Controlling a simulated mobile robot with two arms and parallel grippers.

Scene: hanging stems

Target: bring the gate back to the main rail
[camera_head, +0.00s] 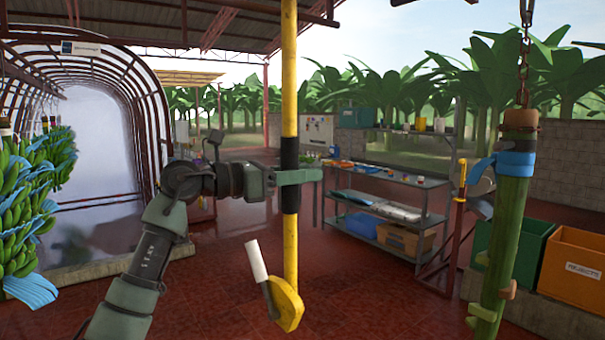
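A long yellow pole (290,240) hangs down from above the view, near the middle. It has a black sleeve (290,150) and a yellow foot piece, with a white-and-grey lever (260,270) beside it. My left gripper (300,176) is at the black sleeve, with a green finger crossing in front of it. The far finger is hidden, so I cannot tell whether the gripper is closed on the pole. The pole's top is out of view, and I cannot make out the gate or main rail. My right gripper is not in view.
A bare green stem (512,220) hangs on a chain at the right, with a blue band. Banana bunches (25,200) hang at the left edge. A metal shelf bench (385,180), a green bin and an orange bin (575,275) stand behind. Red floor is open around the pole.

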